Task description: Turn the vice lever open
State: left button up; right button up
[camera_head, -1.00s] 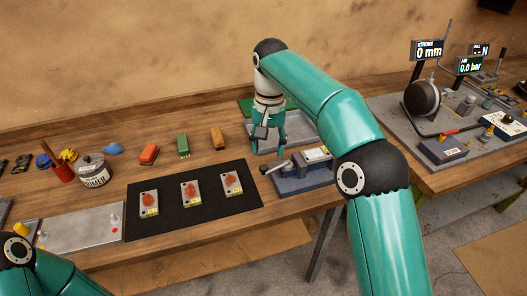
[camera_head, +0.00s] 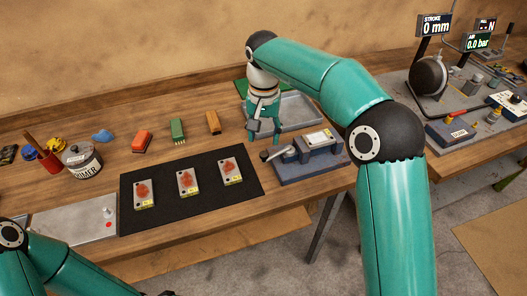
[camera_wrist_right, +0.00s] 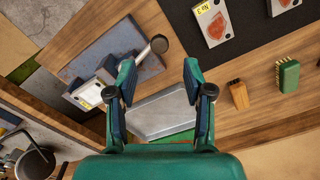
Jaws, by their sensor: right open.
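The vice (camera_head: 318,162) is a blue-grey block with a pale top plate, at the bench's front edge right of the black mat. Its lever (camera_head: 282,152) points left and ends in a dark round knob (camera_head: 265,156). My right gripper (camera_head: 262,132) points down just behind the knob, apart from it. In the right wrist view the vice (camera_wrist_right: 140,70) lies at upper left, and its knob (camera_wrist_right: 159,45) shows beyond the gap between the spread fingers. My right gripper (camera_wrist_right: 159,82) is open and empty.
A grey tray (camera_head: 300,112) lies behind the vice. A black mat (camera_head: 210,204) with three labelled cards lies to the left. Red (camera_head: 142,141), green (camera_head: 178,131) and brown (camera_head: 213,122) brushes stand behind it. A machine with displays (camera_head: 430,75) stands at right.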

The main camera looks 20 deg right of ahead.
aim_at(264, 154)
notch_tip(264, 154, down, 6)
jog(key=shift+f, duration=0.25)
grip_shut()
dwell(0.3)
